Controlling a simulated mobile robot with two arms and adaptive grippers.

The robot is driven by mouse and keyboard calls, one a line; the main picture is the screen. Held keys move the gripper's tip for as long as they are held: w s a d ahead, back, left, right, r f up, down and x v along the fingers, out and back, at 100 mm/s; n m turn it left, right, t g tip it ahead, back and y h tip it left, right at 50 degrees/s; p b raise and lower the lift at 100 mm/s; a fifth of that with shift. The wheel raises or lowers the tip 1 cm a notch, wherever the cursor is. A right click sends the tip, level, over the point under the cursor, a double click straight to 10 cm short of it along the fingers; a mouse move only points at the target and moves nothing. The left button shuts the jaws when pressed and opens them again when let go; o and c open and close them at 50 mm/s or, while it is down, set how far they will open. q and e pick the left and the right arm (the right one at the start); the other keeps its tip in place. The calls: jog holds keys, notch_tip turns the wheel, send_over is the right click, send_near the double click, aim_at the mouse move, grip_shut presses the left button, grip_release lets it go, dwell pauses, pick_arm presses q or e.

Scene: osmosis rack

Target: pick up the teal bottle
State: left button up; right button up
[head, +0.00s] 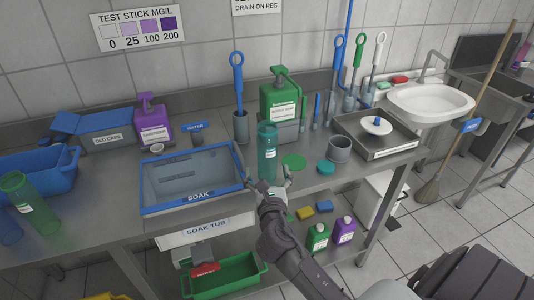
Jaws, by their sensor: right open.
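The teal bottle (267,150) stands upright on the steel counter (225,226), just right of the blue-rimmed soak tub. It is translucent, with a pale label on its side. My right gripper (269,183) is open at the foot of the bottle, on its near side. One finger shows on each side of the bottle's lower end. I cannot tell whether the fingers touch it. My left gripper is not in view.
The soak tub (192,197) lies close to the left of the bottle. A green lid (293,162), a teal lid (326,167) and a grey cup (340,149) lie to its right. A green pump bottle (280,99) stands behind. A green bottle (32,208) leans at far left.

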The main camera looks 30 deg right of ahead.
aim_at(268, 160)
jog(key=x, duration=0.4)
jog(key=p+x, duration=0.1)
jog(key=x, duration=0.3)
jog(key=shift+d+f, duration=0.1)
jog(key=shift+d, duration=0.3)
jog(key=shift+s, duration=0.15)
jog(key=c, duration=1.2)
